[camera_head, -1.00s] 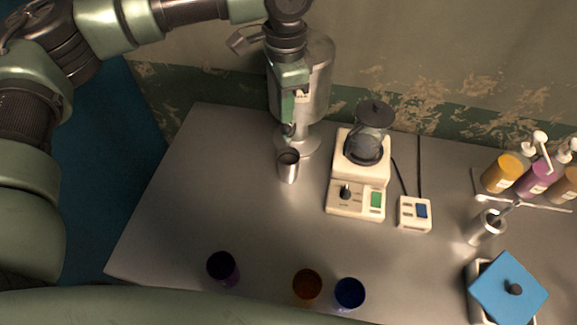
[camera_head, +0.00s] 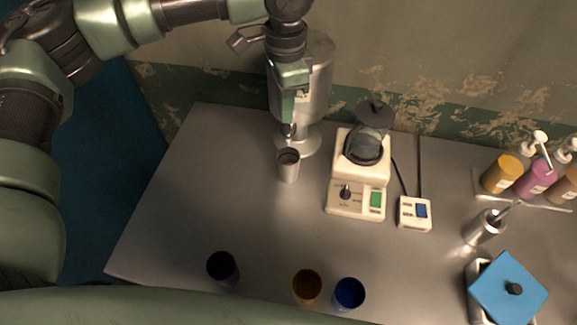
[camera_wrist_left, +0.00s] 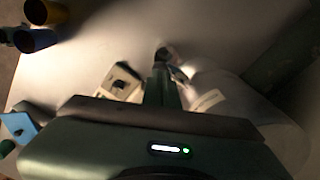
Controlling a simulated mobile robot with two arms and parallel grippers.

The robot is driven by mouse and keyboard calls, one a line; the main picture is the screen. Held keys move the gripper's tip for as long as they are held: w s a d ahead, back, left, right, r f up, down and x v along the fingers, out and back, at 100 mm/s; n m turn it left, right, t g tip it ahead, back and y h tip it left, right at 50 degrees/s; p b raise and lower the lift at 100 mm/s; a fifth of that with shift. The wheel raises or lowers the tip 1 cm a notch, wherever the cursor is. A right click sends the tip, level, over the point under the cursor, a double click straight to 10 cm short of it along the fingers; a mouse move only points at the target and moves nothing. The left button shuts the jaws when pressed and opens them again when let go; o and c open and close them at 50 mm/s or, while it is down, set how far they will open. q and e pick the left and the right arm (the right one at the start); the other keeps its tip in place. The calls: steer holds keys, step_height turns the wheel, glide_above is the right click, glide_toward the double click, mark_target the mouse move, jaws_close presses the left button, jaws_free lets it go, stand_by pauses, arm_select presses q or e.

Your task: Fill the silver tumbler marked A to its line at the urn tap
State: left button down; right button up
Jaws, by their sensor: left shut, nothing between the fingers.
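The silver tumbler (camera_head: 288,172) stands upright below the front of the silver urn (camera_head: 319,78) in the head view. Its mark and fill line cannot be read, and its liquid level cannot be told. My left gripper (camera_head: 288,126) is shut and empty, pointing down at the urn's front just above and behind the tumbler. It hides the urn's tap in the head view. In the left wrist view, the shut left fingers (camera_wrist_left: 164,80) point toward the dark tap area, and the urn (camera_wrist_left: 240,112) is at right. My right gripper is not in view.
A cream appliance with a glass jug (camera_head: 366,147) stands right of the tumbler, beside a small switch box (camera_head: 415,213). Purple (camera_head: 223,268), amber (camera_head: 307,287) and blue (camera_head: 348,294) cups line the front edge. Pump bottles (camera_head: 502,174) and a blue-lidded container (camera_head: 508,291) are at right.

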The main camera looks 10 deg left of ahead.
mark_target(286, 125)
arm_select(q)
steer(key=shift+f, duration=0.15)
steer(key=shift+f, duration=1.45)
stand_by(6.4)
